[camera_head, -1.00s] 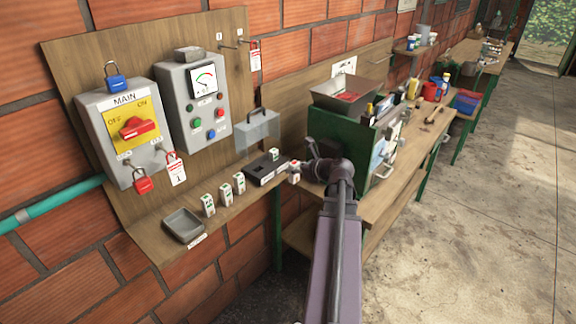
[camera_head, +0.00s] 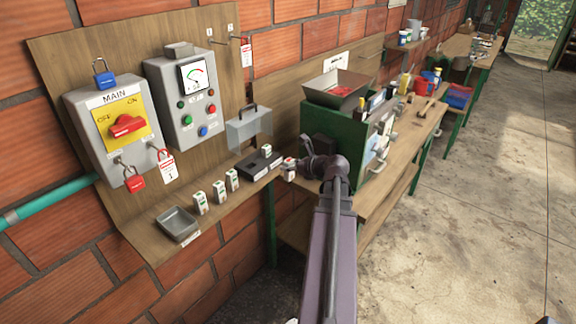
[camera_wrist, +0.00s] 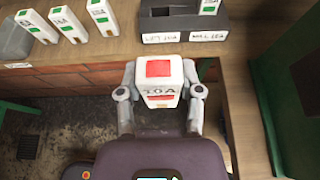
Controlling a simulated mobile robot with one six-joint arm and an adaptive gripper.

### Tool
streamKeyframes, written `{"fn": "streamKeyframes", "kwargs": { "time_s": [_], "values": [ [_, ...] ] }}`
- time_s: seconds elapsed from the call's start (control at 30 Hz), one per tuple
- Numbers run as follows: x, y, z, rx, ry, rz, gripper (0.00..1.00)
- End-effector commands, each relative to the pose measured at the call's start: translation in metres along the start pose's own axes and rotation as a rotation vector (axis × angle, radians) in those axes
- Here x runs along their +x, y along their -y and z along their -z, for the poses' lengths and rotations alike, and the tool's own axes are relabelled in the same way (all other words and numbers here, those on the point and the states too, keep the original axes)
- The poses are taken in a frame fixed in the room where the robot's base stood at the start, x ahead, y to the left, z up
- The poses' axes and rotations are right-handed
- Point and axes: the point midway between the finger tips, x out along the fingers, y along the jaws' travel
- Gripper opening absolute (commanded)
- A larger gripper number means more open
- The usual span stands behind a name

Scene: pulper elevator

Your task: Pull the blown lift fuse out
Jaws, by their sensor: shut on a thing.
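My gripper (camera_wrist: 162,92) is shut on a white fuse (camera_wrist: 159,72) with a red patch on its end and a printed rating that I cannot read surely. In the head view the held fuse (camera_head: 289,170) is beside the right end of the dark fuse block (camera_head: 262,164), apart from it. In the wrist view the fuse block (camera_wrist: 172,25) lies beyond the held fuse. Its left position, labelled LIFT, looks empty. Its right position, labelled MILL, holds a green-marked fuse (camera_wrist: 209,6).
Three green-marked spare fuses (camera_head: 216,191) stand on the shelf beside a grey tray (camera_head: 178,223). A clear cover (camera_head: 249,128) hangs above the block. The MAIN switch box (camera_head: 112,130) is at left. The green machine (camera_head: 338,135) stands close to the right of my gripper.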

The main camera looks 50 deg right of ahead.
Motion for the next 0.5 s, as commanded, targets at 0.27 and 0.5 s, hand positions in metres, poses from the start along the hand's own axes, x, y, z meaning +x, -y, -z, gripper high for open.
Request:
{"fn": "streamKeyframes", "kwargs": {
  "time_s": [0.27,0.5],
  "values": [
    [-0.008,0.0,0.013,0.001,0.0,0.001,0.0],
    [-0.01,0.0,0.016,0.0,0.001,-0.001,0.0]
  ]
}}
